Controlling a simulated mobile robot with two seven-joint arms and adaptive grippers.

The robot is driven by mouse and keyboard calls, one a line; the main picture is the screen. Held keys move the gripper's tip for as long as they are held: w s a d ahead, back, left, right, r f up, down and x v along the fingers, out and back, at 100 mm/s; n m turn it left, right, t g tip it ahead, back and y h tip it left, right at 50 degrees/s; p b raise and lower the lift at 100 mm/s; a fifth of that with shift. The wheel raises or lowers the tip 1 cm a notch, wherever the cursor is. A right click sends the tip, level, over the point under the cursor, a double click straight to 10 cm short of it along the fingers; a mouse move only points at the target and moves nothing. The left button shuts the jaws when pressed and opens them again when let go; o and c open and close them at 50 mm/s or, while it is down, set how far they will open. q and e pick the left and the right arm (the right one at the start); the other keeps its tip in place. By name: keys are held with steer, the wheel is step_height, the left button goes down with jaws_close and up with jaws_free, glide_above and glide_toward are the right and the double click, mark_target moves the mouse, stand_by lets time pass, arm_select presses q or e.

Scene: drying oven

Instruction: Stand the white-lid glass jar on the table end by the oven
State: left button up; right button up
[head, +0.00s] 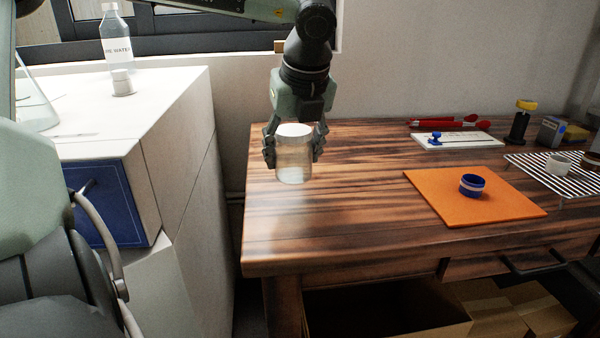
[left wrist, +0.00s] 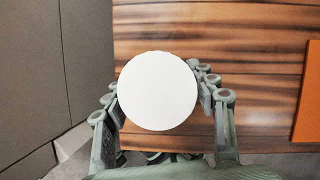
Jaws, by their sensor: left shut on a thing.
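The white-lid glass jar (head: 294,158) is upright between the fingers of my left gripper (head: 294,148), over the left end of the wooden table (head: 340,225). My left gripper is shut on the jar from both sides. In the left wrist view the round white lid (left wrist: 158,91) fills the middle, with the fingers of my left gripper (left wrist: 160,105) on either side of it. I cannot tell for sure whether the jar's base touches the table or hangs just above it. The oven (head: 107,200) appears to be the white cabinet with a blue front, left of the table. My right gripper is not in view.
An orange mat (head: 430,200) with a blue-banded ring-shaped item (head: 472,185) lies to the right. Beyond it is a wire rack (head: 540,175) with small containers. A white board (head: 458,141) and red tools lie at the back. The table between jar and mat is clear.

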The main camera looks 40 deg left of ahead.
mark_target(300, 174)
arm_select(q)
steer(key=shift+w+d+f, duration=0.25)
steer(key=shift+w+f, duration=0.15)
steer(key=shift+w, duration=0.2)
step_height(300, 174, down, 4)
steer(key=shift+r, duration=0.1)
steer(key=o, duration=1.2)
